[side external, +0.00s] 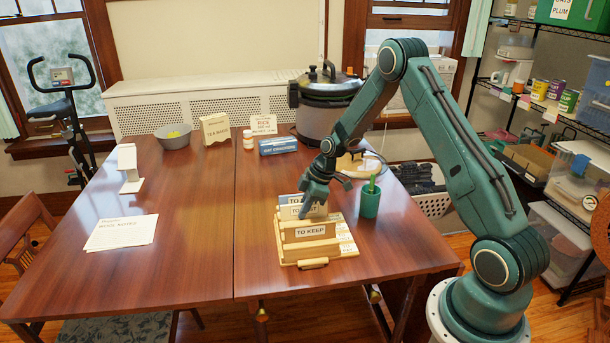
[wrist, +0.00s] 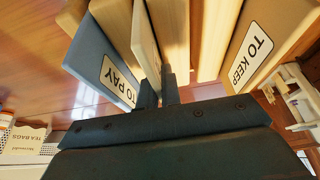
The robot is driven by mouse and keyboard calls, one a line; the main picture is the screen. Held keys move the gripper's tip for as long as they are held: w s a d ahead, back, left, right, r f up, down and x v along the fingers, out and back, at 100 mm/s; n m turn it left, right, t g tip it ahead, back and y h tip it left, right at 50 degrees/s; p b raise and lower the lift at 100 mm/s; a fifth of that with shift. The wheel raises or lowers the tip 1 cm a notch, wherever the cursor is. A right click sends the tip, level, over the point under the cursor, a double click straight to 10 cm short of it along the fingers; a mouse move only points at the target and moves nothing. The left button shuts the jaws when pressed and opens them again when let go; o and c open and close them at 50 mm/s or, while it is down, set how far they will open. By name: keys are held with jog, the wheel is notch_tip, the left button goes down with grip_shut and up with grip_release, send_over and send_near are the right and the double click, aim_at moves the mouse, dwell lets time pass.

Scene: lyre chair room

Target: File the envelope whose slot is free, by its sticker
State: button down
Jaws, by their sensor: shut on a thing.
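A pale wooden letter rack (side external: 345,247) stands near the front of the table. Its front panel reads TO KEEP (side external: 310,231), which also shows in the wrist view (wrist: 250,52). A blue piece labelled TO PAY (wrist: 93,62) stands upright toward the rack's back; it shows in the side view as a blue top (side external: 285,199). My gripper (wrist: 158,88) points down into the rack, shut on a thin cream envelope (wrist: 145,42) between the blue piece and the TO KEEP panel. The envelope's sticker and lower edge are hidden. I cannot tell whether it is seated.
A green cup (side external: 370,203) with a pen stands just right of the rack. Papers (side external: 122,233) lie at left.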

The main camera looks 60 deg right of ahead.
notch_tip(320, 180, up, 20)
jog(key=shift+r, duration=0.25)
dwell(0.6)
dwell(0.5)
send_over(307, 218)
jog(key=s+a, duration=0.2)
jog(key=a, duration=0.2)
notch_tip(307, 218, down, 16)
jog(key=shift+s+d, duration=0.2)
jog(key=shift+d, duration=0.05)
dwell(0.6)
jog(key=shift+f, duration=0.1)
jog(key=shift+f, duration=2.05)
